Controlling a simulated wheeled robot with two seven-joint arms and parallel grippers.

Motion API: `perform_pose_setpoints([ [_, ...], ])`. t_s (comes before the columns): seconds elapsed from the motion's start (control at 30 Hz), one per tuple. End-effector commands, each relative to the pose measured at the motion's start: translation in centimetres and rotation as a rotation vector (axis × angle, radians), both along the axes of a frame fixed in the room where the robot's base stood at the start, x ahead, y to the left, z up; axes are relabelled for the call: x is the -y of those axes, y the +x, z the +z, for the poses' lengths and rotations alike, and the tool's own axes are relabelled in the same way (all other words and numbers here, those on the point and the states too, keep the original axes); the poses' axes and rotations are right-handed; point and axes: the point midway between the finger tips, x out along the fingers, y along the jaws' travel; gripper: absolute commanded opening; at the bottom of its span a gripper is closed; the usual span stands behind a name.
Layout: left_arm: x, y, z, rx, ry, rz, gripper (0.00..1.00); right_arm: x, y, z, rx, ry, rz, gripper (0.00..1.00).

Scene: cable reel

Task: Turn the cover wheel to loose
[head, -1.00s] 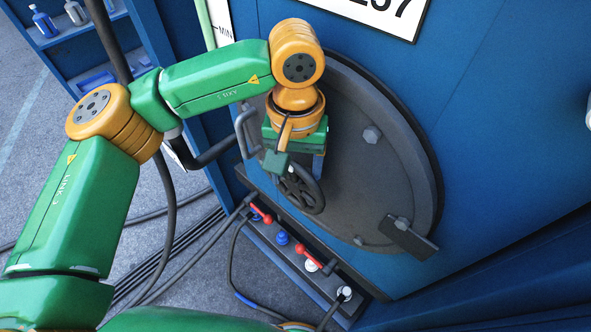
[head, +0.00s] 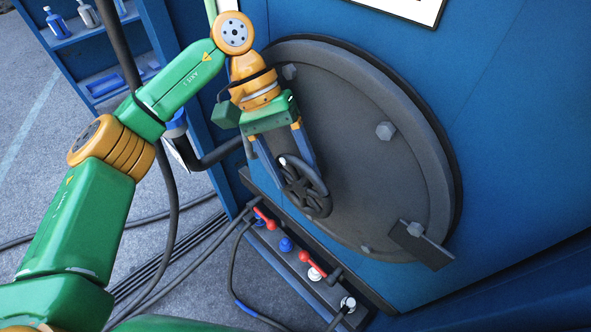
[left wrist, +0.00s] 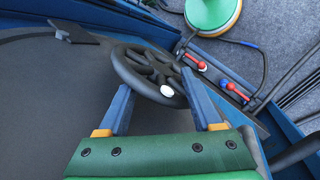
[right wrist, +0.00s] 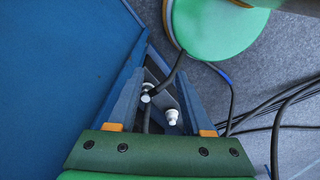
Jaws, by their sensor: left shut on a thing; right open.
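The cover wheel (head: 318,207), a dark spoked handwheel with a white knob, stands on the lower left of the large round grey cover (head: 370,180) in the head view. My left gripper (head: 296,172) reaches down from above and is shut on the wheel, with its blue fingers on either side. In the left wrist view the wheel (left wrist: 122,62) sits between the fingertips (left wrist: 157,76), its white knob showing near the right finger. My right gripper (right wrist: 159,82) is open and empty; it does not show clearly in the head view.
Below the cover runs a ledge with red-handled valves (head: 312,262), a blue knob (head: 286,244) and white fittings. The right wrist view shows white fittings (right wrist: 172,117) beyond my fingers. Black hoses (head: 172,215) hang and lie at left. A shelf with bottles (head: 57,22) stands upper left.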

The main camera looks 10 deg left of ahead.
Motion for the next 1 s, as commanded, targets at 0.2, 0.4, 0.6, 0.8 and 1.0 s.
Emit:
perform_pose_setpoints([
  [0.2,-0.05,0.13,0.03,-0.03,-0.056,-0.004,0.11,0.02,-0.01,-0.34,0.0,0.0,0.0,0.5],
  [0.4,-0.08,0.15,0.09,-0.039,-0.069,-0.006,0.11,0.02,-0.02,-0.37,0.0,0.0,0.0,0.5],
  [0.6,-0.07,0.15,0.13,-0.039,-0.07,-0.007,0.11,0.03,-0.02,-0.35,-0.001,0.0,0.0,0.5],
  [0.8,-0.07,0.16,0.11,-0.039,-0.07,-0.006,0.79,0.03,-0.03,-0.35,-0.001,0.0,0.0,0.5],
  [1.0,-0.12,0.15,0.01,-0.041,-0.066,-0.004,0.79,0.04,-0.04,-0.39,-0.001,-0.001,0.0,0.5],
])
